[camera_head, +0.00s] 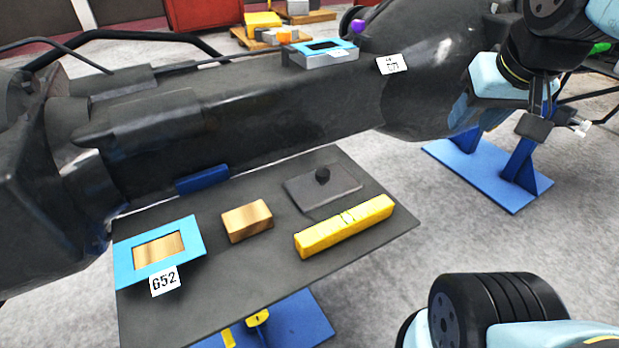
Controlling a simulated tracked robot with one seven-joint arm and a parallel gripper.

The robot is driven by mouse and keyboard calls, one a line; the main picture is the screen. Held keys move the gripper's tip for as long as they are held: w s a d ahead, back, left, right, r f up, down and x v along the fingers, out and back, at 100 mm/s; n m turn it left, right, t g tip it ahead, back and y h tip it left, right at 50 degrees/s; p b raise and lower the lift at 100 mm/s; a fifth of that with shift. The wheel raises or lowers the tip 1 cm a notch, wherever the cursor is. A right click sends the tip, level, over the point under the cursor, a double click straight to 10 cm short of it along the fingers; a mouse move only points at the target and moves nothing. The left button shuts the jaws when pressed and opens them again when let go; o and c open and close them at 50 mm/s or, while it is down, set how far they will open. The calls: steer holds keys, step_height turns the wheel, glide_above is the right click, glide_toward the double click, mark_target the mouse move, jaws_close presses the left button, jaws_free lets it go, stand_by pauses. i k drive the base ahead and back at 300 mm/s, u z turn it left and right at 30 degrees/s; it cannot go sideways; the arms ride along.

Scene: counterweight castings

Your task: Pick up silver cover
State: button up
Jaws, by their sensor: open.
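A flat grey plate with a round black knob (314,193) lies on the dark table; it is the thing most like the silver cover, though it looks dark grey here. My gripper (556,122) is at the upper right, at the end of the arm and well apart from the plate. It is open, and nothing shows between its jaws. The arm partly hides the gripper's details.
The dark table (215,300) also bears a yellow bar (345,228) close in front of the plate, a wooden block (247,221) and a blue-framed piece (127,262) labelled 652. A large black casting (270,105) spans behind the table. A blue stand (480,172) is right.

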mark_target(319, 187)
steer(key=z, duration=0.8)
steer(key=i, duration=0.15)
steer(key=u, duration=3.05)
steer(key=k, duration=1.05)
steer(key=z, duration=1.85)
steer(key=k, duration=0.1)
steer(key=u, duration=0.2)
steer(key=i, duration=1)
